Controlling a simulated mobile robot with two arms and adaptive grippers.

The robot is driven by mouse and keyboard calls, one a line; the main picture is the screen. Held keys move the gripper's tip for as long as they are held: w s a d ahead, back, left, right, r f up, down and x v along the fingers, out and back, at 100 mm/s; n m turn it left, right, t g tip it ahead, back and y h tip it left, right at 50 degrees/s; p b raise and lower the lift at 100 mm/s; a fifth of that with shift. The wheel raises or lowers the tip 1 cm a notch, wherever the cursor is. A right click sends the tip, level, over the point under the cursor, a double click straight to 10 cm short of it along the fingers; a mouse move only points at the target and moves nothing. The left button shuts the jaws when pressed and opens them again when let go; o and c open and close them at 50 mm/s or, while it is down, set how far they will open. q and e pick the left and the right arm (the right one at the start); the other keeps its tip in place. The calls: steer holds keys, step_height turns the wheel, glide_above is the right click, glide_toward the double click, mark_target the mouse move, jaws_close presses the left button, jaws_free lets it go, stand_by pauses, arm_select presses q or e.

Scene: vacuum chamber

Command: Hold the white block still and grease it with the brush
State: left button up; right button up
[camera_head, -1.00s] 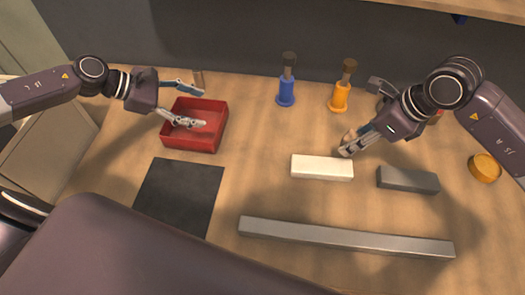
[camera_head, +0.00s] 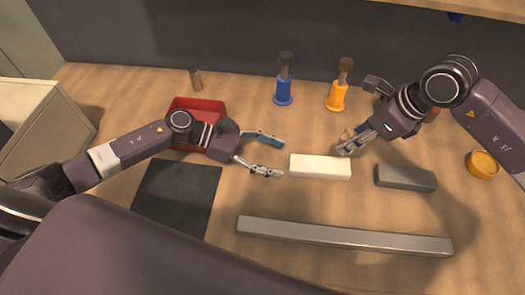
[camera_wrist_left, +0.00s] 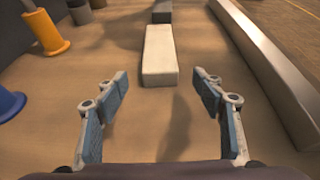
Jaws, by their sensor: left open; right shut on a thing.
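The white block (camera_head: 320,167) lies flat on the wooden table; it also shows ahead in the left wrist view (camera_wrist_left: 160,58). My left gripper (camera_head: 283,158) is open and empty, just left of the block's near end, with its fingers pointing toward it. In the left wrist view its fingertips (camera_wrist_left: 165,80) are spread to both sides, short of the block. My right gripper (camera_head: 344,146) is shut at the block's back right on a small tan thing (camera_head: 348,132), which seems to be the brush; the fingers hide most of it.
A red tray (camera_head: 200,104) sits behind my left arm, near a black mat (camera_head: 175,198). Blue (camera_head: 283,94) and orange (camera_head: 337,97) upright pieces stand behind the block. A dark grey block (camera_head: 406,178) lies right and a long metal bar (camera_head: 343,236) in front.

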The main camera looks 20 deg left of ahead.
mark_target(291, 162)
arm_select(q)
steer(key=x, duration=0.8)
steer(key=shift+w, duration=0.1)
steer(key=c, duration=1.5)
